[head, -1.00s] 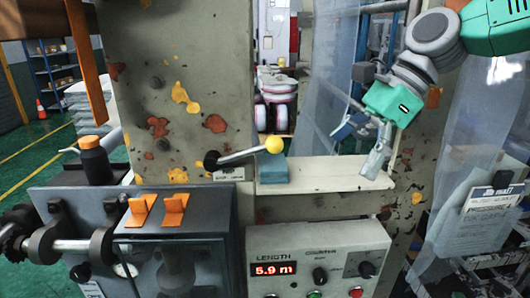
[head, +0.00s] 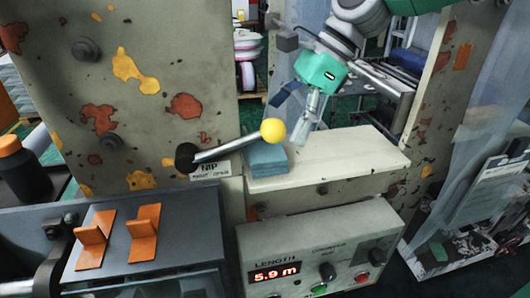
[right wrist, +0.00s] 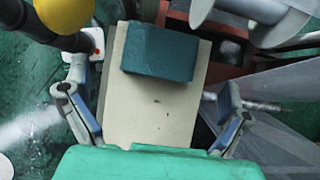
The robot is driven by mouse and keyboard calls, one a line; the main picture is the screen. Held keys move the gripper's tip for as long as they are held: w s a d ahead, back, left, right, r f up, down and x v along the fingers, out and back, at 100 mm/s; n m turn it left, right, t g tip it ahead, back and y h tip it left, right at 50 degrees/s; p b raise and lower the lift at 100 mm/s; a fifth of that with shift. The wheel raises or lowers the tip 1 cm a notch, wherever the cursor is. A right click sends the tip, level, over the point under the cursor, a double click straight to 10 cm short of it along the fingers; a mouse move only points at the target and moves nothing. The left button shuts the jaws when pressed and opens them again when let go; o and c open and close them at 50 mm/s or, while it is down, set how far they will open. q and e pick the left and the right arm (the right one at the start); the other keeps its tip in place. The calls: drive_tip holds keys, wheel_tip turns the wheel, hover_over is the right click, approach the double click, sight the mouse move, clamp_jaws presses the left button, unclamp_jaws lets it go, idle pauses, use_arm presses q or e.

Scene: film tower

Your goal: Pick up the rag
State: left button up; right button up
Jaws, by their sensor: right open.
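The rag (head: 265,160) is a folded blue-teal block. It lies at the left end of a cream shelf (head: 345,155), beside a lever with a yellow knob. My right gripper (head: 294,116), green with grey fingers, is open and empty above the shelf, up and to the right of the rag and apart from it. In the right wrist view the rag (right wrist: 158,52) lies on the far end of the shelf, between the lines of the two spread fingers. My left gripper is not in view.
The lever's yellow knob (head: 273,131) sticks out close to the rag's left and upper side. Below the shelf is a control box (head: 330,250) reading 5.9 m. Orange switches (head: 143,232) stand at the lower left. A clear sheet hangs at the right. The shelf's right part is bare.

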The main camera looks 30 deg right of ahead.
sight(264, 146)
drive_tip(key=shift+w+a+f, duration=0.6)
drive_tip(key=shift+a+f, duration=0.05)
drive_tip(key=shift+f, duration=0.2)
drive_tip(key=x, duration=0.2)
drive_tip(key=p+x, duration=0.1)
drive_tip(key=x, duration=0.1)
drive_tip(key=shift+s+d+f, duration=0.25)
drive_tip(key=shift+s+f, duration=0.1)
drive_tip(key=shift+w+f, duration=0.25)
drive_tip(key=shift+f, duration=0.05)
drive_tip(key=shift+s+a+r, duration=0.1)
drive_tip(key=shift+s+a, duration=0.05)
drive_tip(key=shift+a, duration=0.1)
drive_tip(key=shift+c, duration=1.3)
drive_tip(key=shift+a, duration=0.15)
drive_tip(key=c, duration=0.7)
